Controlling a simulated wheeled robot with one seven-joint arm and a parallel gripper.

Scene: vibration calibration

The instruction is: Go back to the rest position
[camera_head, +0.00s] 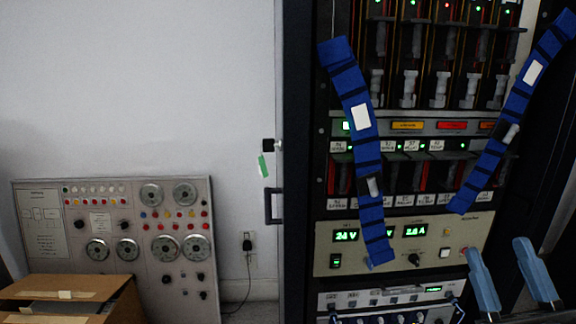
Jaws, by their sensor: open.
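My gripper (498,252) shows at the lower right as two blue-grey fingers pointing up, spread apart with nothing between them. It is in front of the lower right part of the equipment rack (299,160). In the picture its fingertips lie right of the beige power supply panel (345,263) and below the right blue strap. I cannot tell how far the fingers are from the rack. The rest of my arm is out of view.
A left blue strap (350,80) and a right blue strap (520,95), both dark-banded, slant across the rack front. A control panel (100,215) with gauges stands left, behind a cardboard box (110,290). A wall outlet (247,243) has a cord plugged in.

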